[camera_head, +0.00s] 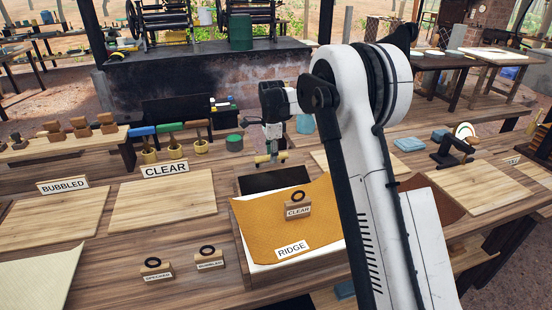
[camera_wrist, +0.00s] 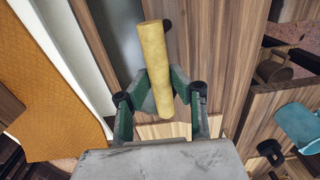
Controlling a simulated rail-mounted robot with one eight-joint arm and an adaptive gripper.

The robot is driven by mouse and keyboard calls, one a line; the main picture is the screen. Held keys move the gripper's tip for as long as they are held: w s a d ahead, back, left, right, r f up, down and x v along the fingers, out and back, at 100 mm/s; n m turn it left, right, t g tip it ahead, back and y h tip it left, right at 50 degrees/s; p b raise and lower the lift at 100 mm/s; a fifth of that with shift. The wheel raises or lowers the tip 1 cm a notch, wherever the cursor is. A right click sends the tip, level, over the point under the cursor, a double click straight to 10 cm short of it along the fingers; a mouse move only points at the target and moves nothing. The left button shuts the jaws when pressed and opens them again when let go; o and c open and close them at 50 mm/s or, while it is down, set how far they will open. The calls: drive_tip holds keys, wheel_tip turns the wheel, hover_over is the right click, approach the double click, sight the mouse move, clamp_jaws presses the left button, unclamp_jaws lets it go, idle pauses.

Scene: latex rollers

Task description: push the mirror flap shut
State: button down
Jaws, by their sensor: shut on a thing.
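My gripper (camera_head: 271,150) is shut on a yellow cylinder (camera_head: 265,158), just behind a wooden box. In the wrist view my gripper (camera_wrist: 164,98) has its green-padded fingers on both sides of the yellow cylinder (camera_wrist: 154,55), which sticks out past them. A dark panel (camera_head: 275,180) lies in the back part of the box, in front of my gripper and apart from it in the head view. A grey, smooth panel (camera_wrist: 115,35) shows left of the cylinder in the wrist view. I cannot tell for sure which surface is the mirror flap.
An orange sheet labelled RIDGE (camera_head: 275,235) covers the box's front, with a CLEAR block (camera_head: 297,204) on it. Bare boards (camera_head: 163,198) lie left. My arm hides much of the right.

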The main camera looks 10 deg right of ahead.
drive_tip(key=shift+w+f, duration=0.1)
drive_tip(key=shift+w, duration=0.35)
drive_tip(key=c, duration=1.5)
unclamp_jaws()
drive_tip(key=shift+c, duration=0.2)
wheel_tip(320, 180, up, 12)
drive_tip(key=shift+s, duration=0.2)
